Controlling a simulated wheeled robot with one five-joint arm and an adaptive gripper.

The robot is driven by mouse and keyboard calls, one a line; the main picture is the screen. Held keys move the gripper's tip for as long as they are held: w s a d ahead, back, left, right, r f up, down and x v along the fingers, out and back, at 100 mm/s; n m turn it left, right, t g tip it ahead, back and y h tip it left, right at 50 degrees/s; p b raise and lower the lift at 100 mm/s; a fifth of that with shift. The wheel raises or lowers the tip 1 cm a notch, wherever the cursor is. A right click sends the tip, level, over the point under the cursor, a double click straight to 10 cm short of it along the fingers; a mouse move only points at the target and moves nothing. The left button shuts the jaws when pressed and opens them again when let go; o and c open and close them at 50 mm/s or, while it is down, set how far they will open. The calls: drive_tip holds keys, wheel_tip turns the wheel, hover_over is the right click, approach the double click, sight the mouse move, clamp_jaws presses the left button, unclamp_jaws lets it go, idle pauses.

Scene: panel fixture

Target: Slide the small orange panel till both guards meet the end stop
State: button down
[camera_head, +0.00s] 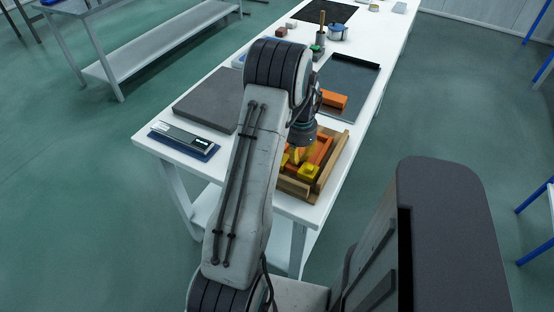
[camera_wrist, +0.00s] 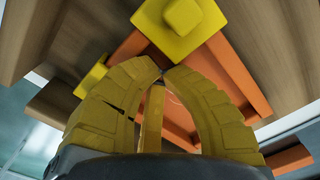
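A wooden fixture (camera_head: 333,170) sits at the near right part of the white table. Orange pieces (camera_head: 322,150) show inside it, and they show closer in the wrist view (camera_wrist: 237,72); I cannot tell which is the small panel. Two yellow blocks stand on the fixture: one (camera_head: 308,173), large at the top of the wrist view (camera_wrist: 180,25), and a smaller one (camera_wrist: 91,80). Which parts are the guards or end stop is unclear. My gripper (camera_wrist: 162,70) has yellow fingers with tips together, no object visible between them, above the orange pieces. My arm partly hides the fixture.
An orange block (camera_head: 333,99) lies on a dark tray (camera_head: 350,80) behind the fixture. A grey slab (camera_head: 207,100) and a flat device (camera_head: 184,138) lie to the left. A blue-and-white pot (camera_head: 337,32) stands farther back.

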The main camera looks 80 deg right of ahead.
sight(292, 167)
drive_tip(key=shift+w+a+b, duration=0.2)
drive_tip(key=shift+a+b, duration=0.15)
drive_tip(key=shift+a, duration=0.5)
drive_tip(key=shift+w+a+b, duration=0.2)
drive_tip(key=shift+a+b, duration=0.15)
drive_tip(key=shift+a, duration=0.45)
drive_tip(key=shift+w+a+b, duration=0.2)
drive_tip(key=shift+a+b, duration=0.15)
drive_tip(key=shift+a, duration=0.5)
idle(0.6)
drive_tip(key=shift+d, duration=0.15)
drive_tip(key=shift+s+d, duration=0.1)
drive_tip(key=shift+d, duration=0.2)
drive_tip(key=shift+r, duration=0.1)
drive_tip(key=shift+d+r+p, duration=0.1)
drive_tip(key=shift+r+p, duration=2.55)
drive_tip(key=shift+r, duration=0.8)
